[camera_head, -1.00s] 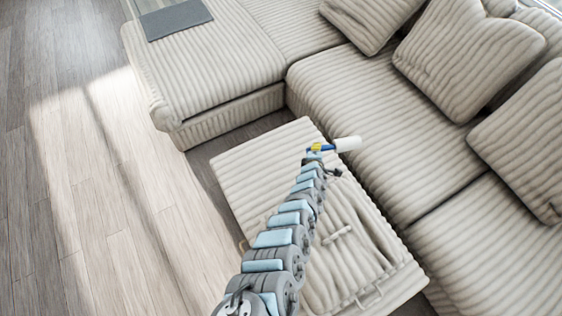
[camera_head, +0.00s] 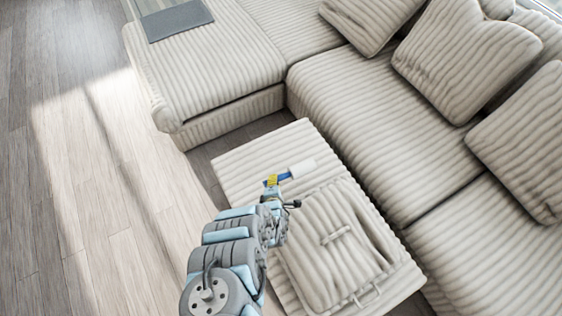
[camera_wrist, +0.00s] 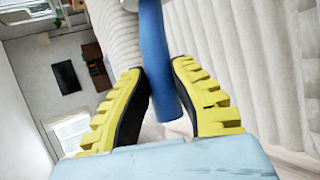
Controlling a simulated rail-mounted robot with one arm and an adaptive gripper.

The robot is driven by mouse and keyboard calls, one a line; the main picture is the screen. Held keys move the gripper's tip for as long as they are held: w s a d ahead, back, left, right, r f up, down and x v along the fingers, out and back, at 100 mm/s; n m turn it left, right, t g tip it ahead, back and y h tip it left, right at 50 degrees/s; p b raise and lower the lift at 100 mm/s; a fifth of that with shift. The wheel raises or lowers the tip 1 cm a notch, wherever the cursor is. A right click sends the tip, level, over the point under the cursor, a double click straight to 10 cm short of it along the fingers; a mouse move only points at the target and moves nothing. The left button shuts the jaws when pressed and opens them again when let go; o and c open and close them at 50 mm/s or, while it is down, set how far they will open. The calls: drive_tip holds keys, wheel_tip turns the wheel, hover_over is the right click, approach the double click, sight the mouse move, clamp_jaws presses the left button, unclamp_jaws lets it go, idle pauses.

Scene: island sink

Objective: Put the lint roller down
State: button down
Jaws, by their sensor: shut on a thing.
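The lint roller (camera_head: 303,168) has a white roll and a blue handle. My gripper (camera_head: 272,181) is shut on the handle, with the white roll pointing right over the beige corduroy ottoman (camera_head: 240,165). I cannot tell whether the roller touches the ottoman. In the wrist view the blue handle of the lint roller (camera_wrist: 156,50) runs between the yellow fingers of my gripper (camera_wrist: 160,95), with its white end cut off at the top edge.
A beige corduroy sofa (camera_head: 365,125) with several cushions stands behind and right of the ottoman. A folded bag-like item with handles (camera_head: 335,240) lies on the ottoman's near part. A grey mat (camera_head: 175,20) lies on the chaise. The ottoman's far end is clear.

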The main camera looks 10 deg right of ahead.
drive_tip(key=shift+s+a+b, duration=1.1)
drive_tip(key=shift+a+b, duration=0.35)
drive_tip(key=shift+a, duration=1.7)
drive_tip(key=shift+n, duration=0.3)
drive_tip(key=b+x, duration=0.4)
drive_tip(key=x, duration=0.1)
drive_tip(key=a+b+x, duration=0.1)
drive_tip(key=b+x, duration=0.4)
drive_tip(key=a+b+x, duration=0.1)
drive_tip(key=b+x, duration=0.3)
drive_tip(key=x, duration=0.1)
drive_tip(key=shift+w+f+b, duration=0.2)
drive_tip(key=shift+f+b, duration=0.1)
drive_tip(key=shift+f, duration=0.3)
drive_tip(key=shift+w+f+b, duration=0.4)
drive_tip(key=shift+f+b, duration=0.1)
drive_tip(key=shift+f, duration=0.1)
wheel_tip(320, 180, down, 3)
drive_tip(key=shift+r+b, duration=0.25)
drive_tip(key=shift+b, duration=0.5)
drive_tip(key=shift+s+f, duration=0.1)
drive_tip(key=shift+f, duration=0.15)
drive_tip(key=shift+r, duration=0.15)
drive_tip(key=c, duration=1)
unclamp_jaws()
drive_tip(key=shift+c, duration=0.2)
